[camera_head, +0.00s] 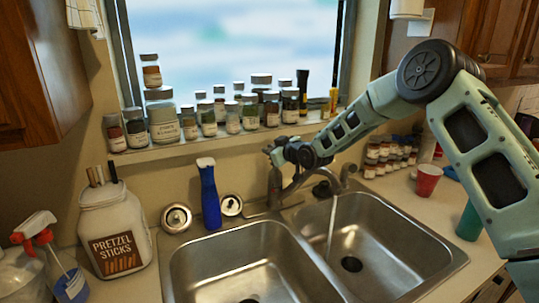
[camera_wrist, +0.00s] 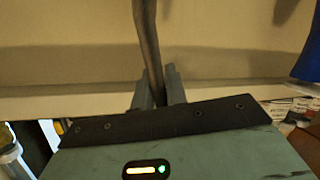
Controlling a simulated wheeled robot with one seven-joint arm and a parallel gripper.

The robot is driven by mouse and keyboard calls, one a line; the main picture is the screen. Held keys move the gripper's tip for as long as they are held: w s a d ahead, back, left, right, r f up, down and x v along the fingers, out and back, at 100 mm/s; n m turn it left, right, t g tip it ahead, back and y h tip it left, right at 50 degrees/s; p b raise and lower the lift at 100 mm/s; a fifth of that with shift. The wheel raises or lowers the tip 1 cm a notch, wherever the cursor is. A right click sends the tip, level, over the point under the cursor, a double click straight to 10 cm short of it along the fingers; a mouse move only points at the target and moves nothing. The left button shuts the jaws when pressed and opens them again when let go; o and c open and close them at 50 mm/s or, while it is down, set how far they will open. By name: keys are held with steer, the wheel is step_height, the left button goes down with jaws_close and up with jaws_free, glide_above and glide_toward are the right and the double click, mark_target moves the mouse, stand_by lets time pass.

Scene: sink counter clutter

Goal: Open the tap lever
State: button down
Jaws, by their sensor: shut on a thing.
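The metal tap (camera_head: 291,190) stands behind the divider of the double sink, its spout over the right basin. A thin pale stream, which looks like running water, falls from it into that basin. My gripper (camera_head: 273,153) is above the tap base, reaching in from the right. In the wrist view, the tap lever (camera_wrist: 147,35), a slim grey metal bar, runs down between the two fingers of my gripper (camera_wrist: 158,82). The fingers are shut on it. In the head view, the grip itself is small and partly hidden by my gripper.
A blue bottle (camera_head: 209,195) stands left of the tap. A pretzel jar (camera_head: 115,235) and a spray bottle (camera_head: 63,270) are at the far left. Several spice jars line the window sill (camera_head: 180,150). A red cup (camera_head: 428,180) stands at the right. The sink basins look empty.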

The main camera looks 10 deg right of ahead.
steer(key=shift+w+d+g, duration=0.15)
steer(key=shift+w+g, duration=0.15)
steer(key=shift+g, duration=0.1)
steer(key=c, duration=1.4)
jaws_free()
steer(key=b+v, duration=0.4)
steer(key=v, duration=1.3)
steer(key=shift+s+b, duration=0.25)
steer(key=shift+b, duration=0.1)
steer(key=shift+d, duration=0.1)
